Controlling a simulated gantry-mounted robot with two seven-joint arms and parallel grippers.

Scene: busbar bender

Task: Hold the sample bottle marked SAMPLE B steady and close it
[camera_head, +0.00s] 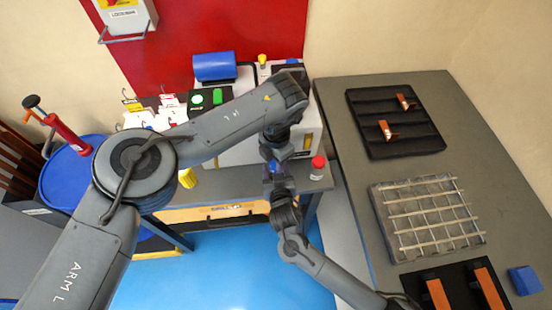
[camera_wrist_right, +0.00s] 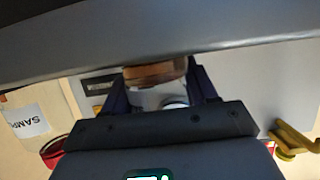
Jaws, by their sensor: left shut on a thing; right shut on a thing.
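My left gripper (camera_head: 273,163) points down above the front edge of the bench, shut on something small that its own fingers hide. My right gripper (camera_head: 281,186) comes up from below and meets it closely. In the right wrist view, the dark blue fingers of my right gripper (camera_wrist_right: 160,98) are shut on a pale bottle (camera_wrist_right: 148,97) with a copper-brown part (camera_wrist_right: 155,73). Its marking is not visible, and I cannot tell whether a cap touches it. A red-capped bottle (camera_head: 318,169) stands apart to the right; a label starting "SAMP" (camera_wrist_right: 27,121) shows in the wrist view.
A grey table (camera_head: 350,185) on the right carries a black rack (camera_head: 395,148) and a metal grid (camera_head: 415,235). A blue drum (camera_head: 70,185) stands at the left.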

